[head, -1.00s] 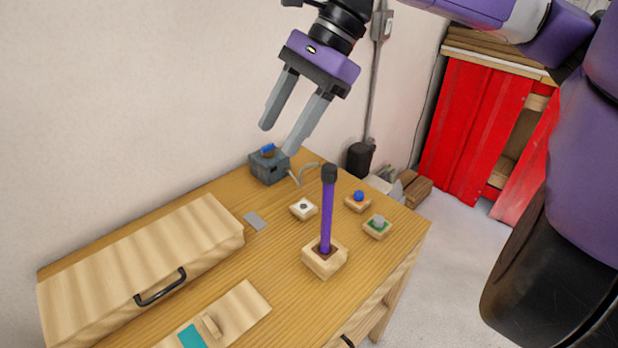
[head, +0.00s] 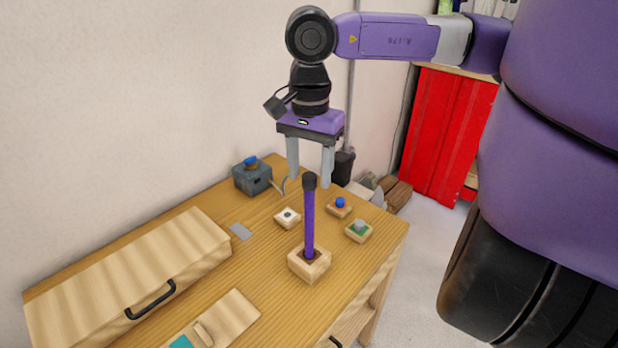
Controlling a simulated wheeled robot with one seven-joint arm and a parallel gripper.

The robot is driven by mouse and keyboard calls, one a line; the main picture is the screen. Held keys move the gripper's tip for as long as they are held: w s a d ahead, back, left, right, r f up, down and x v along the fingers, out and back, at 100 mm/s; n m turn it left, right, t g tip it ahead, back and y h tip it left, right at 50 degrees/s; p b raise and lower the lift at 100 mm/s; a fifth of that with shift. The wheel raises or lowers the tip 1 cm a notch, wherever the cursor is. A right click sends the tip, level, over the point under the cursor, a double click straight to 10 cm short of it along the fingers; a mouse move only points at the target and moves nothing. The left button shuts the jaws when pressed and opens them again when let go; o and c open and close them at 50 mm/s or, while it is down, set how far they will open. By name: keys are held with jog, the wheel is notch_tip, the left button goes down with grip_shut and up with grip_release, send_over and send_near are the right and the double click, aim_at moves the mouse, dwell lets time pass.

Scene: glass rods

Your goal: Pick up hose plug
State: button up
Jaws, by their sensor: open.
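A purple rod (head: 309,225) stands upright in a square wooden block (head: 310,264) on the table, and a black cap (head: 310,181), which looks like the hose plug, sits on its top end. My gripper (head: 310,179) points down with its two grey fingers apart and nothing held. In the picture the cap lies between the two fingertips. I cannot tell from this one view whether the fingers are around the cap or behind it.
A grey box with a blue button (head: 252,176) is at the back. A wooden case (head: 130,280) fills the left.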

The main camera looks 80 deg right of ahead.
jog(key=shift+f, duration=1.25)
grip_shut()
